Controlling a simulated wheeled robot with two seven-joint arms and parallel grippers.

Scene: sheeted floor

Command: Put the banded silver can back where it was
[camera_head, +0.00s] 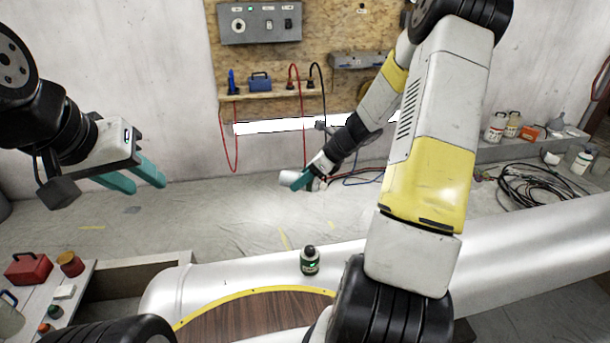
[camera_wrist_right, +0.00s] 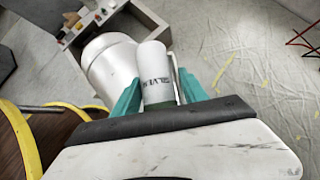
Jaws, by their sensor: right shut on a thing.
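The banded silver can (camera_head: 290,179) is held by my right gripper (camera_head: 300,181) over the sheeted floor, far out in the head view. It looks tilted onto its side there. In the right wrist view the can (camera_wrist_right: 153,70) is pale, with dark lettering and a dark green band near the gripper. Both teal fingers of my right gripper (camera_wrist_right: 155,92) flank it, shut on it. My left gripper (camera_head: 146,184) is empty at the left of the head view, its two teal fingers apart. The can's original spot cannot be told from these frames.
A dark bottle with a green-and-white label (camera_head: 309,262) stands near the large silver cylinder (camera_head: 210,285) and the yellow-edged wooden top (camera_head: 250,317). A red box (camera_head: 27,268) sits on the left bench. Black cables (camera_head: 540,185) lie coiled at right. The middle floor is clear.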

